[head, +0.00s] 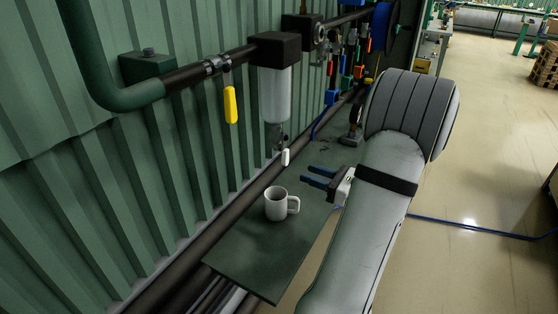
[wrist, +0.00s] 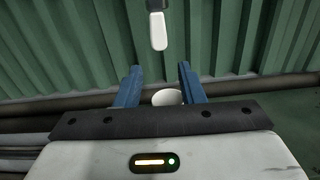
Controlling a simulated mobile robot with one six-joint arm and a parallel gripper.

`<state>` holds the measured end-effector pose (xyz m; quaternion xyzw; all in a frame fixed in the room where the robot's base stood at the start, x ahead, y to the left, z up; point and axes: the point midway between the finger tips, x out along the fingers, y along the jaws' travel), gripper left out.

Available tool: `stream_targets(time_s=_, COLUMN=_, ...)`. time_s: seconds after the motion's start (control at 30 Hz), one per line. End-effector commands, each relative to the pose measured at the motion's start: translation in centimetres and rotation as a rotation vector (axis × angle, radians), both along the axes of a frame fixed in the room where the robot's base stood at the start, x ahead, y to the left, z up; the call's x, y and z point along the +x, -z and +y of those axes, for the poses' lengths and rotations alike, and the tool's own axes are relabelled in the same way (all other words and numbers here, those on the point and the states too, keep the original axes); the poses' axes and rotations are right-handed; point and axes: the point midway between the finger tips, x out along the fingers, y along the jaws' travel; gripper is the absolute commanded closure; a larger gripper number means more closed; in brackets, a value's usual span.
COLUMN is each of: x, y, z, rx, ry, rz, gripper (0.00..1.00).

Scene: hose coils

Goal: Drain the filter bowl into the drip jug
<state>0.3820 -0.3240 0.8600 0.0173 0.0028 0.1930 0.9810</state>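The filter bowl (head: 275,95) is a clear-grey cylinder under a black head on the wall pipe. Below it hangs a small drain fitting with a white lever (head: 285,157); the white lever (wrist: 157,30) also shows at the top of the wrist view. The drip jug (head: 276,205) is a white mug-like vessel with its handle to the right, upright on the green shelf, roughly below the drain. Its rim (wrist: 167,97) shows partly between my fingers in the wrist view. My gripper (head: 314,177) has blue fingers, open and empty, right of the lever and jug.
The dark green shelf (head: 255,258) carries the jug. A yellow-handled valve (head: 230,105) sits on the pipe to the left. Several coloured items hang farther along the wall. A blue hose (head: 480,228) lies on the open floor at right.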

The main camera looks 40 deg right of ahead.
Motion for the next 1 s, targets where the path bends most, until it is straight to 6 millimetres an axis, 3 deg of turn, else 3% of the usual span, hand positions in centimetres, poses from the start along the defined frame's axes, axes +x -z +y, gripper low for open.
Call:
stream_targets(time_s=0.77, x=5.9, y=0.1, z=2.5, rx=-0.003, ry=-0.004, rz=0.001, gripper=0.65)
stream_targets(time_s=1.0, x=6.2, y=-0.1, z=2.6, rx=-0.001, ry=-0.004, rz=0.000, gripper=0.65)
